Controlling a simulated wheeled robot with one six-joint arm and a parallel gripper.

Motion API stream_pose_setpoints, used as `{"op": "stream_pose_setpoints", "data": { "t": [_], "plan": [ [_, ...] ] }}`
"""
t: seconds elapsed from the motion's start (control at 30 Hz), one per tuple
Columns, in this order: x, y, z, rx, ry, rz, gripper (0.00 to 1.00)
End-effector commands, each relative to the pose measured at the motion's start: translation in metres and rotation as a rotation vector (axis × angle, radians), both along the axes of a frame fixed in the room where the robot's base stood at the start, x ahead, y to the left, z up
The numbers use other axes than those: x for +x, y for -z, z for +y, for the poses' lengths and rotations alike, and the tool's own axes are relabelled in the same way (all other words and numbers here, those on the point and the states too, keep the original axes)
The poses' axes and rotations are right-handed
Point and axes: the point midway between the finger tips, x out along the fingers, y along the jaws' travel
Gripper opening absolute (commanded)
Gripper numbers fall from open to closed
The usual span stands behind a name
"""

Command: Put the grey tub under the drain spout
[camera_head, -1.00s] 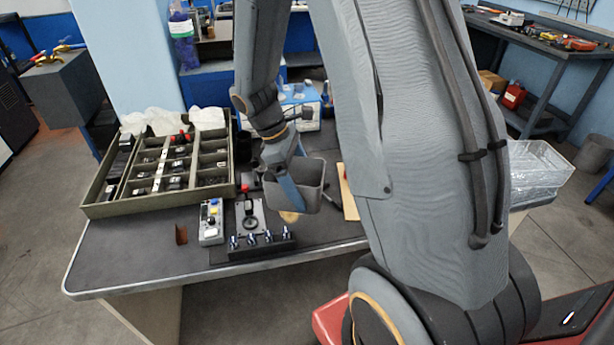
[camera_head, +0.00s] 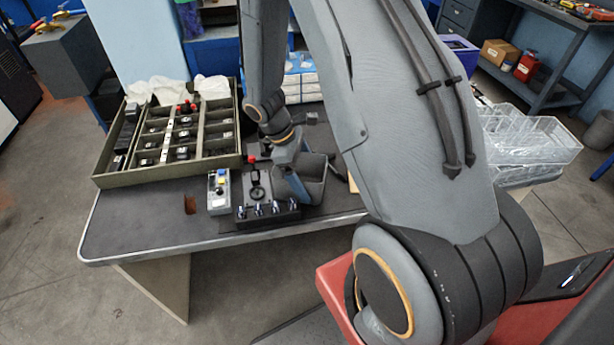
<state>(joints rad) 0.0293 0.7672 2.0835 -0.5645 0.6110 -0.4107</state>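The grey tub (camera_head: 316,181) is an open-topped, tapered container at the middle of the view, over the right part of the dark bench mat. My gripper (camera_head: 294,184) reaches down at its left side, with a blue-grey finger across the tub's left wall. It appears shut on that wall; the far finger is hidden. I cannot tell whether the tub's base touches the bench. Brass-coloured taps (camera_head: 41,25) stick out from a grey box at the far left top. I cannot tell whether one of them is the drain spout.
A sectioned olive tray (camera_head: 104,181) stands on the bench's left. A grey button box (camera_head: 219,203) and a black device with several metal posts (camera_head: 272,210) sit just left of the tub. Clear plastic bins (camera_head: 530,140) stand at the right. The bench's front left (camera_head: 140,225) is mostly bare.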

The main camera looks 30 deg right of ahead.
Motion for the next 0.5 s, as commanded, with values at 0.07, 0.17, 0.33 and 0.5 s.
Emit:
{"op": "stream_pose_setpoints", "data": {
  "t": [0.07,0.17,0.33,0.5],
  "plan": [
    [0.0003,0.0027,0.0000,-0.001,0.001,-0.001,0.52],
    [0.0005,0.0033,0.0000,0.000,0.001,-0.002,0.52],
    [0.0004,0.0037,0.0001,0.000,0.001,-0.002,0.52],
    [0.0001,0.0062,0.0001,0.001,0.001,-0.001,0.96]
  ]
}}
